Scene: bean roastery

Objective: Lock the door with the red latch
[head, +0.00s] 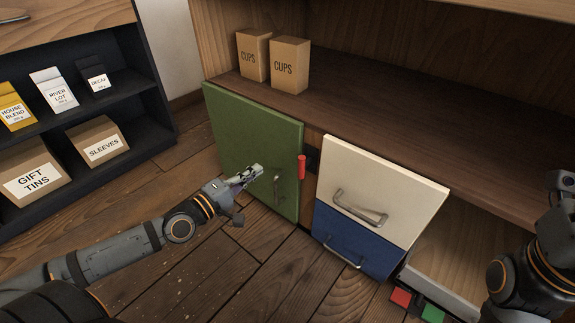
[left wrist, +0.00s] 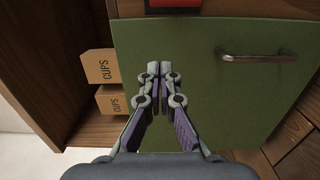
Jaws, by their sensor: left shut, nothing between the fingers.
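The green door (head: 240,140) with a metal handle (head: 277,188) covers the left compartment of the low cabinet and looks shut or nearly so. The red latch (head: 301,166) stands upright at the door's right edge, by a dark plate on the frame. I cannot tell whether it overlaps the door. In the left wrist view, a bit of red (left wrist: 175,3) shows at the top edge. My left gripper (head: 257,171) is shut and empty in front of the green door, left of the latch; its closed fingers (left wrist: 160,70) show against the door. My right gripper is not in view.
A cream panel (head: 390,185) and a blue panel (head: 350,243), with handles, are right of the latch. Two CUPS boxes (head: 289,65) stand on the cabinet top. A dark shelf (head: 150,120) with packages is at left. Part of my right arm is at the right edge.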

